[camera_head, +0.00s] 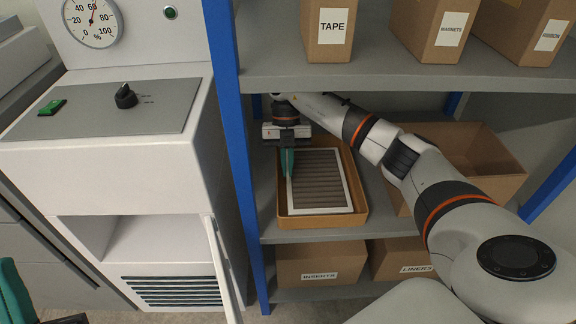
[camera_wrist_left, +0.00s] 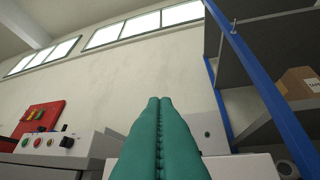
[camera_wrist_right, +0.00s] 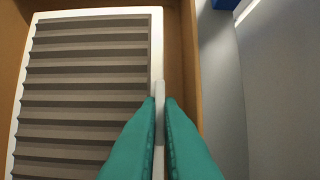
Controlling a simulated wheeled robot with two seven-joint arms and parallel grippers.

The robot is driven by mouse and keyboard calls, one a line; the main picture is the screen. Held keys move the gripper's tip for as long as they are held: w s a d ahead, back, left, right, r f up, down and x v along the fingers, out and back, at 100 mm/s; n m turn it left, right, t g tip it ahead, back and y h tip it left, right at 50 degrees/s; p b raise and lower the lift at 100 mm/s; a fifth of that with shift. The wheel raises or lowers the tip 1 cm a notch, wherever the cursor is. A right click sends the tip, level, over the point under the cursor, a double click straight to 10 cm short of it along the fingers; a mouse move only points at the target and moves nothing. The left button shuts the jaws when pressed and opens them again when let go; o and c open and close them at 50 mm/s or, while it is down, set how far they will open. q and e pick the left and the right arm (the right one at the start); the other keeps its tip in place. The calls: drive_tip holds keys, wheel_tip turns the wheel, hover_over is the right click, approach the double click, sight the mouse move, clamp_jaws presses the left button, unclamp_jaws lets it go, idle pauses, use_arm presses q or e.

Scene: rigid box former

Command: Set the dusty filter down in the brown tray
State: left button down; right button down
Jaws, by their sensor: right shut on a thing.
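The dusty filter (camera_head: 322,183) is a white-framed panel with brown-grey pleats. It lies flat inside the brown tray (camera_head: 325,221) on the middle shelf. In the right wrist view the filter (camera_wrist_right: 85,85) fills the left side, with the tray's wall (camera_wrist_right: 183,60) to its right.
A larger open cardboard box (camera_head: 470,150) stands right of the tray, behind my right arm. Boxes labelled INSERTS (camera_head: 318,265) and LINERS sit below. The upper shelf (camera_head: 400,72) hangs over the tray. A blue post (camera_head: 236,130) and white machine (camera_head: 110,150) are left.

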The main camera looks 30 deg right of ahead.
drive_tip(key=c, duration=1.6)
unclamp_jaws()
drive_tip(key=shift+f, duration=0.1)
